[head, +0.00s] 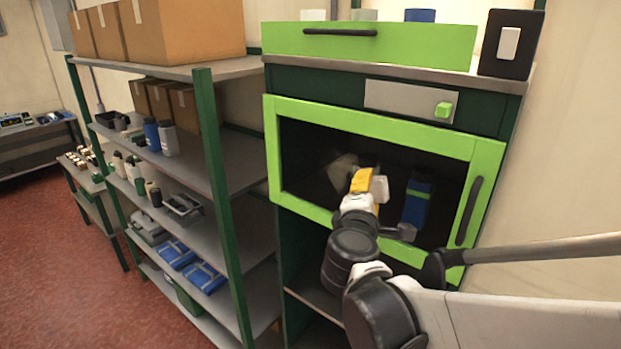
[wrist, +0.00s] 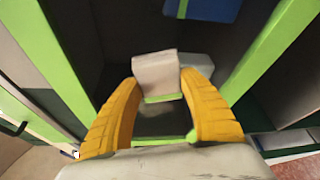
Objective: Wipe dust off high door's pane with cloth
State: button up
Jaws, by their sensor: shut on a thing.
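My gripper (head: 362,180) has yellow fingers and is shut on a pale cloth (head: 379,188) in front of the high door's dark pane (head: 310,165). In the wrist view the cloth (wrist: 155,75) is a beige, block-like piece between the fingertips (wrist: 160,88). The door has a bright green frame (head: 375,120) and a dark vertical handle (head: 470,210) at its right. A pale grey patch (head: 341,172) shows on or behind the pane, left of the gripper; I cannot tell whether it is dust or a reflection. Whether the cloth touches the pane is unclear.
A blue item with a green band (head: 417,203) shows behind the pane. A green knob (head: 443,109) and a green front with a dark handle (head: 340,32) are above. A black box (head: 510,43) stands on top. Loaded shelves (head: 215,180) stand close at the left.

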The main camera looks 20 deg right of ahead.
aim_at(317, 159)
jog(key=shift+w+a+r+b, duration=0.1)
jog(key=shift+w+a+b, duration=0.65)
jog(key=shift+w+a, duration=0.9)
jog(key=shift+w+a+b, duration=0.7)
jog(key=shift+w+a, duration=0.4)
jog(key=shift+w, duration=1.05)
jog(key=shift+w+a+r+b, duration=0.1)
jog(key=shift+w+a+b, duration=0.65)
jog(key=shift+w+a, duration=0.9)
jog(key=shift+w+d, duration=0.15)
jog(key=shift+w, duration=0.3)
jog(key=shift+r, duration=0.1)
jog(key=shift+s+r+p, duration=0.1)
jog(key=shift+r+p, duration=0.6)
jog(key=shift+r, duration=0.3)
jog(key=shift+s+d+p, duration=0.4)
jog(key=shift+s+d, duration=1.05)
jog(key=shift+s, duration=0.5)
jog(key=shift+s+d+p, duration=0.4)
jog(key=shift+s+d, duration=1.05)
jog(key=shift+s, duration=0.5)
jog(key=shift+s+d+p, duration=0.4)
jog(key=shift+s+d, duration=1.05)
jog(key=shift+s, duration=0.5)
jog(key=shift+f, duration=0.1)
